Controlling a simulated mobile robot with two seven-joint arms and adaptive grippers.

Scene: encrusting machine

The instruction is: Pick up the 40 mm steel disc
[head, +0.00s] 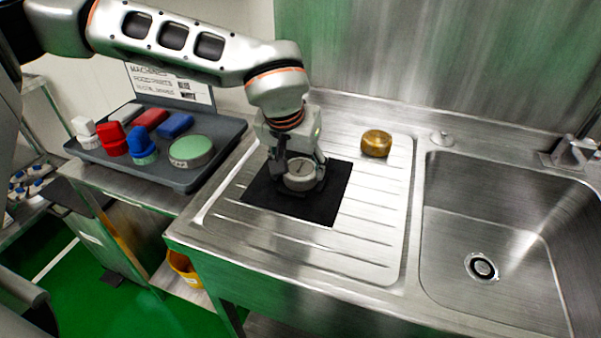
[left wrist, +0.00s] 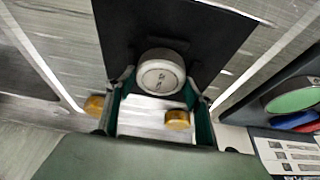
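The steel disc (head: 300,176) is a pale grey, short round piece with dark marks on its top. It sits on the black mat (head: 262,192) on the drainboard and also shows in the left wrist view (left wrist: 161,72). My left gripper (head: 298,184) points down over the mat, with a finger on either side of the disc. In the left wrist view the fingers (left wrist: 160,82) stand apart, with narrow gaps beside the disc; firm contact does not show. The disc appears level and on the mat. My right gripper is not in view.
A brass-coloured round piece (head: 376,143) stands on the drainboard (head: 370,225) right of the mat. The sink basin (head: 490,225) is further right. A dark tray (head: 205,176) at left holds red, blue and white pieces and a green-topped disc (head: 191,150).

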